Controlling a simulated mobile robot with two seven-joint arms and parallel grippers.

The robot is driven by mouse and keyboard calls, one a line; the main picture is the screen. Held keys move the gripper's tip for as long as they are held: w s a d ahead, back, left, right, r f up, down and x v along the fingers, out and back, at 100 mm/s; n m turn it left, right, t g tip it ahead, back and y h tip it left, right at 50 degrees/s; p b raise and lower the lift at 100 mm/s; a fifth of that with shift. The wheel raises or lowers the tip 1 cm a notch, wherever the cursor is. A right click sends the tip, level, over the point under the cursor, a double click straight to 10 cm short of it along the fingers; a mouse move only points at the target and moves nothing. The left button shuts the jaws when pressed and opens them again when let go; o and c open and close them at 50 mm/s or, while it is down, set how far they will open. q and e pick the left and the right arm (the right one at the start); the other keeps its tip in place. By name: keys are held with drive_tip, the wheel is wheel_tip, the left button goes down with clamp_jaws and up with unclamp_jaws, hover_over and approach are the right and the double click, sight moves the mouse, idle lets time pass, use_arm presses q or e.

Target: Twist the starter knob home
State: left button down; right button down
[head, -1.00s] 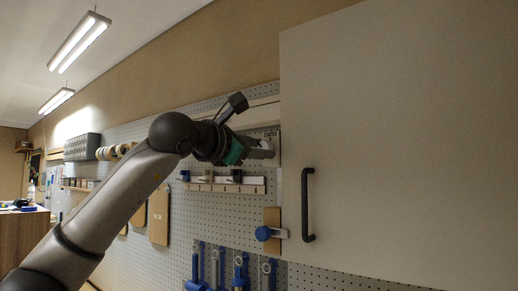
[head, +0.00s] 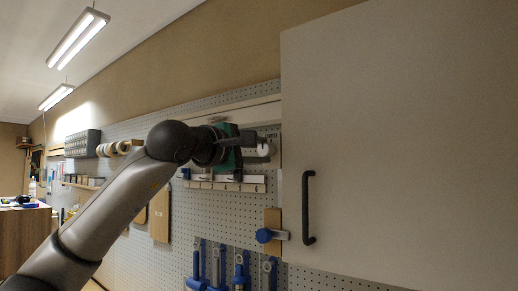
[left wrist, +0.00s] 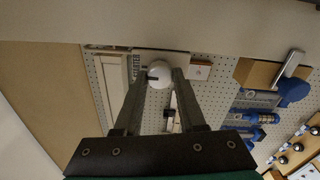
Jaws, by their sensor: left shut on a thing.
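The starter knob (left wrist: 159,74) is round and white with a dark mark on its face, which points to the left in the left wrist view. My left gripper (left wrist: 163,72) is shut on it, with one finger on each side. In the head view the left gripper (head: 263,147) reaches the pegboard at the knob (head: 264,150), whose pale side shows past the fingers. A small pale plate (left wrist: 200,70) with a tiny red mark is beside the knob in the left wrist view. My right gripper is in neither view.
A large cabinet door (head: 400,140) with a dark handle (head: 308,207) stands close on the right. Below the knob are a numbered rail (head: 235,187) and a blue-knobbed latch (head: 264,235) on a wooden block. Blue-handled tools (head: 241,270) hang lower on the pegboard (head: 215,222).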

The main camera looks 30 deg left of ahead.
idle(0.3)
use_arm(q)
drive_tip(key=c, duration=0.5)
unclamp_jaws()
drive_tip(key=s+a+b, duration=0.1)
drive_tip(key=s+b, duration=0.4)
drive_tip(key=s, duration=1)
drive_tip(key=shift+s+f, duration=0.15)
drive_tip(key=shift+f, duration=0.1)
